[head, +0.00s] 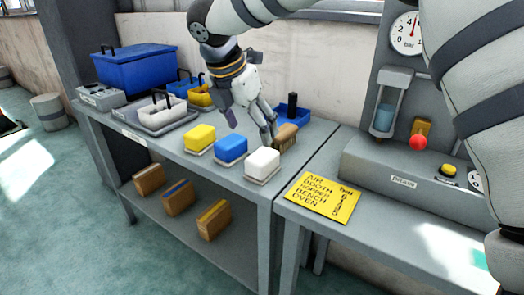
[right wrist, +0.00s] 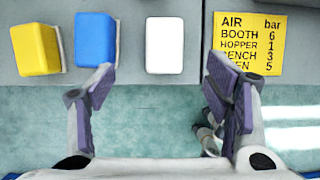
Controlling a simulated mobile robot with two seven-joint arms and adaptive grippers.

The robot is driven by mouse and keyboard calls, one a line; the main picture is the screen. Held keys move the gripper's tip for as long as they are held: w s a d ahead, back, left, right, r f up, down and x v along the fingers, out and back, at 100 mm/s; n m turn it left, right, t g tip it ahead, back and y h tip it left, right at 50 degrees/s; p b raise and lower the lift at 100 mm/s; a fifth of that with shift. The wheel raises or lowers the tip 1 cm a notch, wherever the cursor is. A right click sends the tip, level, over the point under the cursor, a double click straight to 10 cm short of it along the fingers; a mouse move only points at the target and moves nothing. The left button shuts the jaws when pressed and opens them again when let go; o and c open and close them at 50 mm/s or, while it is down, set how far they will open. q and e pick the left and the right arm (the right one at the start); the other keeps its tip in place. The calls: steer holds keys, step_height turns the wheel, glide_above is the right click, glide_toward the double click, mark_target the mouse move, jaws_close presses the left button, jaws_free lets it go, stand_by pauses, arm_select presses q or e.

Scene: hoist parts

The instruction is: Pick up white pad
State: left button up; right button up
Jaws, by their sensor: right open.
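The white pad (head: 262,163) is a small rounded block on a thin base near the front edge of the grey bench. It also shows in the right wrist view (right wrist: 164,45), upright and framed between the fingers but beyond their tips. My right gripper (head: 252,128) hangs above the bench, behind the pad in the head view, with its fingers spread. In the right wrist view (right wrist: 158,80) its two purple-lined fingers are wide apart with nothing between them. My left gripper is not in view.
A blue pad (head: 231,149) and yellow pad (head: 200,137) stand left of the white one. A brown block (head: 285,138) and a blue tray (head: 292,113) lie behind it. A yellow sign (head: 324,197) lies on the right bench. Several brown boxes sit on the lower shelf (head: 180,225).

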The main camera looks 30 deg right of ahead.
mark_target(261, 156)
steer(key=x, duration=1.1)
steer(key=shift+s+d+f, duration=0.1)
steer(key=shift+s+f, duration=0.15)
steer(key=shift+s, duration=0.15)
steer(key=c, duration=1.3)
